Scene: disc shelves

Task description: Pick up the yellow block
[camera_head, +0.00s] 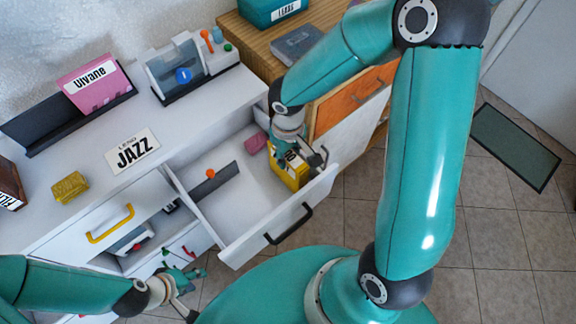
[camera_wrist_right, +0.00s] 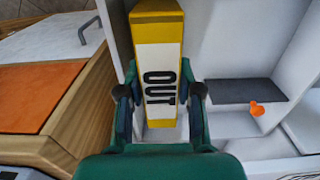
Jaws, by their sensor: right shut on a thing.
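A yellow block (camera_head: 290,174) with a white band stands in the open white drawer. It is upright, near the drawer's right end. In the right wrist view the yellow block (camera_wrist_right: 158,58) shows the black letters OUT on its white side. My right gripper (camera_head: 295,160) reaches down into the drawer and is shut on this block, with one finger on each side (camera_wrist_right: 160,100). The block's lower part is partly hidden. My left gripper (camera_head: 186,293) is low at the lower left, in front of the cabinet, empty, with its fingers apart.
The drawer (camera_head: 225,215) also holds a dark divider (camera_head: 210,183) with an orange knob and a pink block (camera_head: 255,143). A gold block (camera_head: 70,187) and a JAZZ sign (camera_head: 133,150) are on the cabinet top. A wooden cabinet with an orange drawer front (camera_head: 350,100) stands close on the right.

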